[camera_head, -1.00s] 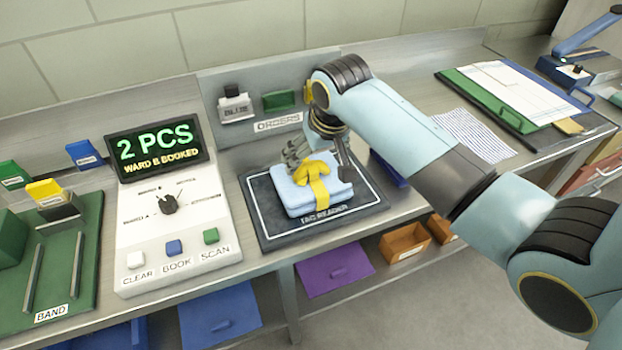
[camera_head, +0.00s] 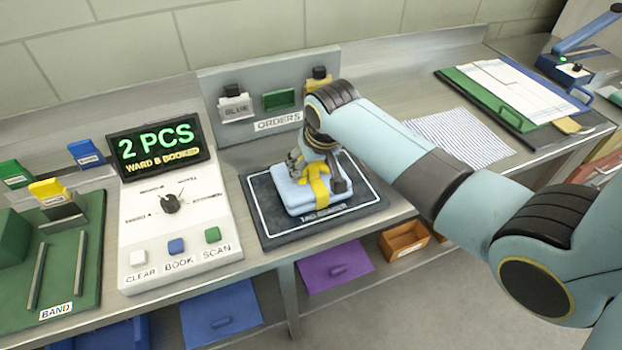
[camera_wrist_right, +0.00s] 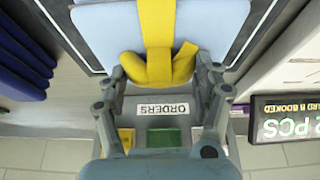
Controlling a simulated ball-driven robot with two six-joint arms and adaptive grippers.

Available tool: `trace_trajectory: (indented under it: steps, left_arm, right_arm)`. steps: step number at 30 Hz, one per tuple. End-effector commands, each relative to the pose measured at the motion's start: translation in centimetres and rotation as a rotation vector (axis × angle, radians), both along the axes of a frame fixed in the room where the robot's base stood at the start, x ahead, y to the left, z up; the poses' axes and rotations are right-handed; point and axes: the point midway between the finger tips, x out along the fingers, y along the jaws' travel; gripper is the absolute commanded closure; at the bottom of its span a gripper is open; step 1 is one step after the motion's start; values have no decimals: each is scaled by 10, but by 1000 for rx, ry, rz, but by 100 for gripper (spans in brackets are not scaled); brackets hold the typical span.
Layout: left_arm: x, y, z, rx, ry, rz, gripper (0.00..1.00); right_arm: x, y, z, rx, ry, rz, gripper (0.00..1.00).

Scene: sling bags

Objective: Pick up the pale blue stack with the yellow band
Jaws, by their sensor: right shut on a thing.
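The pale blue stack (camera_head: 290,198) lies flat on the black tag reader pad (camera_head: 268,232), in front of the orders panel. A yellow band (camera_head: 320,190) runs around it, with a raised bow on top. My right gripper (camera_head: 318,173) is low over the stack, its fingers shut on the bow from both sides. The wrist view shows the stack (camera_wrist_right: 102,32) and the band's bow (camera_wrist_right: 160,70) between the fingers (camera_wrist_right: 161,72). The wrist hides part of the bow in the head view. My left gripper is not in view.
Left of the pad stands a white console (camera_head: 175,225) whose screen reads "2 PCS, WARD B BOOKED". The orders panel (camera_head: 270,75) rises behind.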

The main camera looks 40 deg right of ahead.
Motion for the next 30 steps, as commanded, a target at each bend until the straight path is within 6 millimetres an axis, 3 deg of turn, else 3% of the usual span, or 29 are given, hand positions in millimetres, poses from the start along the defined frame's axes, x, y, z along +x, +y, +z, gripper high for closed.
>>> trace_trajectory:
  steps: [1,7,17,25,30]
  left_arm:
    - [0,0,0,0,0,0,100]
    - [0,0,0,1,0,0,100]
    - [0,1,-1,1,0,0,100]
    - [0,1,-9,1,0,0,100]
    - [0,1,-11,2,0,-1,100]
  right_arm:
    - [0,0,0,0,0,0,67]
    - [1,0,2,-1,-4,0,92]
    - [2,0,5,-1,-4,0,92]
    - [3,-1,40,-1,-9,0,92]
    - [-30,-11,59,-6,-4,0,92]
